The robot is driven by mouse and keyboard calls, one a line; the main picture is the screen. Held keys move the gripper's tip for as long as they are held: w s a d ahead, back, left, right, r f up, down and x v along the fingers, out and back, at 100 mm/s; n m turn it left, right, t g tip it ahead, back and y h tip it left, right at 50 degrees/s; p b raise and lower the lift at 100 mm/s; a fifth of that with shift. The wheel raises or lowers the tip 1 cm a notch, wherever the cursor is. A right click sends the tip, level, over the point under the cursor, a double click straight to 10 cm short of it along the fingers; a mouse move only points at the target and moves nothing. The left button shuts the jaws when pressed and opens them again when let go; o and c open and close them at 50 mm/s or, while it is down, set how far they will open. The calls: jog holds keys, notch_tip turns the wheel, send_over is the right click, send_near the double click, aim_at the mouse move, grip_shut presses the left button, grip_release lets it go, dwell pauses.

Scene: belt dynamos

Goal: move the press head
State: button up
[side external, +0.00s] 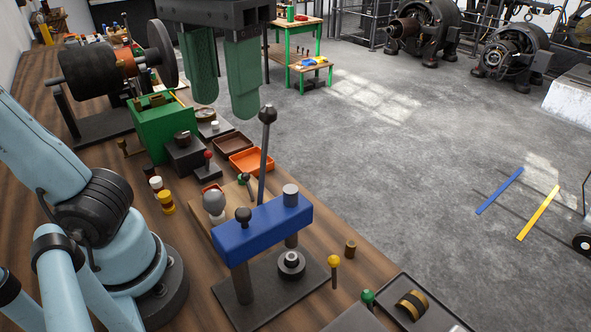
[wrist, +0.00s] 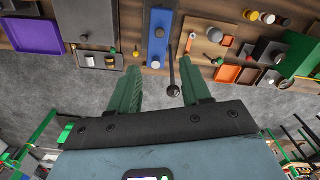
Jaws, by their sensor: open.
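The press has a blue crossbeam (side external: 262,228) on dark posts over a dark base plate (side external: 240,307). I cannot tell for certain which part is called the press head. A grey cylinder (side external: 290,196) tops the beam's right end, above a round dark part (side external: 291,263). A long dark lever (side external: 265,150) rises beside the beam, ending in a knob (side external: 267,113). In the wrist view the beam (wrist: 158,45) lies ahead, and the lever knob (wrist: 173,91) shows between the finger lines, nearer the right finger. My gripper (side external: 225,108), with green fingers, is open and empty, high above the bench; no contact shows.
A green box (side external: 163,126), brown tray (side external: 232,143) and orange tray (side external: 251,162) stand behind the press. A ball-topped grey piece (side external: 214,203) and a yellow-knobbed pin (side external: 334,265) flank it. A dark tray (side external: 434,318) is at front right. Open floor lies right.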

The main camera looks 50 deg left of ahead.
aim_at(243, 211)
notch_tip(243, 211, down, 16)
jog(key=shift+r, duration=0.25)
dwell(0.5)
jog(key=shift+c, duration=0.5)
grip_shut()
